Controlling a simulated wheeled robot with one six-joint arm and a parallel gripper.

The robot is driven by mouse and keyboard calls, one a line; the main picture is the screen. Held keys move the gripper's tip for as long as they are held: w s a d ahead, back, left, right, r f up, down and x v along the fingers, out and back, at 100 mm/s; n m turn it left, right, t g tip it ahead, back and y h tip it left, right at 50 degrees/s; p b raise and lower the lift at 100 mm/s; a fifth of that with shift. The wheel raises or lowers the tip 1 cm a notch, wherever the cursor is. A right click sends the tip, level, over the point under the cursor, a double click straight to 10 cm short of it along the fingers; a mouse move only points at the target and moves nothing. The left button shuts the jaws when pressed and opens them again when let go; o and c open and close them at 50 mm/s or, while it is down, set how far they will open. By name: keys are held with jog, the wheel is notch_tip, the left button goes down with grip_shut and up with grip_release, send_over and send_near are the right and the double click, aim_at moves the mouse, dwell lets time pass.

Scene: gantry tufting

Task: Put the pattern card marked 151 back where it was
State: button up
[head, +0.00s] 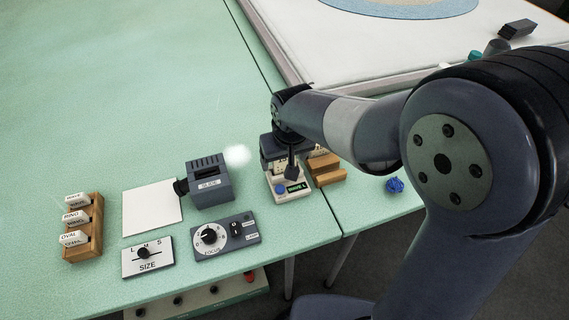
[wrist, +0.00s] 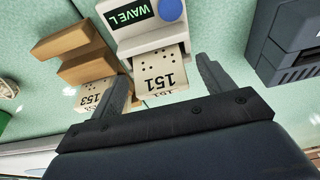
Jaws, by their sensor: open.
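The pattern card marked 151 (wrist: 161,78) is cream with black punched dots. In the wrist view it sticks out of a white card reader (wrist: 135,38) with a green "WAVE L" display and a blue button. My gripper (wrist: 165,72) is open, with one finger on each side of the card; contact cannot be told. A stepped wooden rack (wrist: 78,45) stands beside the reader, with a card marked 153 (wrist: 95,94) at its near end. In the head view my gripper (head: 283,152) is over the reader (head: 285,188), hiding most of the card. The wooden rack (head: 328,176) is just right of it.
A grey slide projector (head: 209,182), a focus panel (head: 226,236) and a size panel (head: 147,257) are left of the reader. Another wooden rack (head: 84,245) holds labelled slides. A blue crumpled ball (head: 395,185) lies to the right. The back left table is clear.

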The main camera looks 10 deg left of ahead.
jog(key=shift+c, duration=0.3)
jog(key=c, duration=1.1)
jog(key=shift+o, duration=0.2)
